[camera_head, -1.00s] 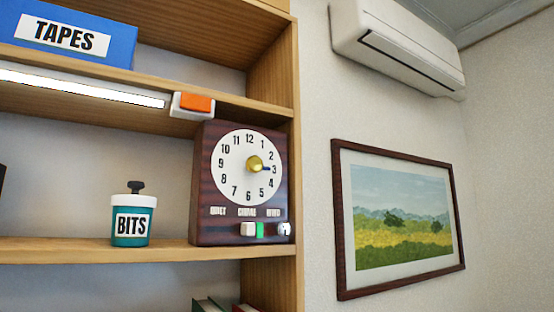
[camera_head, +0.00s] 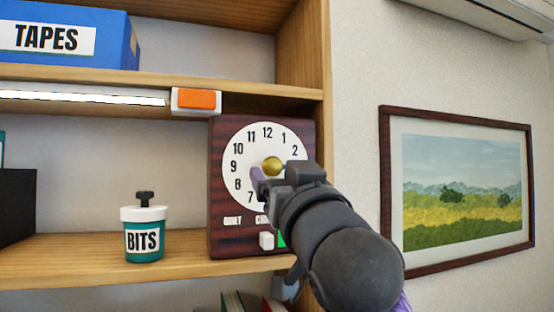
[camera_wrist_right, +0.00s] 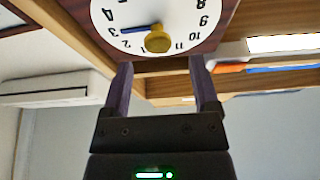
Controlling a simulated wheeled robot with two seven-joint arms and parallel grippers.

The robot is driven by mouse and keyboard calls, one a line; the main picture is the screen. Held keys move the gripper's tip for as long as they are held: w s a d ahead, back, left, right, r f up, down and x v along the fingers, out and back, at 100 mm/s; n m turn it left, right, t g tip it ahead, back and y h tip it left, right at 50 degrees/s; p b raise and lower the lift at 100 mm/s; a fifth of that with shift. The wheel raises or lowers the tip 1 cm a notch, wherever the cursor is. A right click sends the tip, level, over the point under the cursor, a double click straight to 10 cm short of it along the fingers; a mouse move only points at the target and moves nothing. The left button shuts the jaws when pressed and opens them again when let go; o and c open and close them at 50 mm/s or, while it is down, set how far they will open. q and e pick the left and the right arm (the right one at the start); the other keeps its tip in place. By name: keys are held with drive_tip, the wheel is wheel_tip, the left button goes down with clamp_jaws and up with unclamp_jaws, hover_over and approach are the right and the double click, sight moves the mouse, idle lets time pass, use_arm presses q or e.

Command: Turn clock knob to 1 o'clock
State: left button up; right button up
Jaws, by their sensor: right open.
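The clock (camera_head: 228,210) is a dark wooden box with a white dial, standing on the shelf at its right end. Its brass knob (camera_head: 272,165) is at the dial's centre. In the right wrist view, upside down, the knob (camera_wrist_right: 158,40) has a blue pointer (camera_wrist_right: 134,30) aimed at the 3. My right gripper (camera_head: 267,180) is in front of the dial's lower part in the head view and hides some numerals. Its two purple fingers (camera_wrist_right: 161,66) are open, with nothing between them, and the knob lies just beyond their tips. My left gripper is out of view.
A teal BITS jar (camera_head: 144,241) stands left of the clock. A white button (camera_head: 266,240) is below the dial, beside a partly hidden green one. An orange switch (camera_head: 197,99) sits under the upper shelf edge. A framed picture (camera_head: 455,265) hangs right of the shelves.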

sight(273, 166)
drive_tip(key=p+x, duration=0.1)
drive_tip(key=x, duration=0.2)
drive_tip(key=shift+w, duration=0.15)
clamp_jaws()
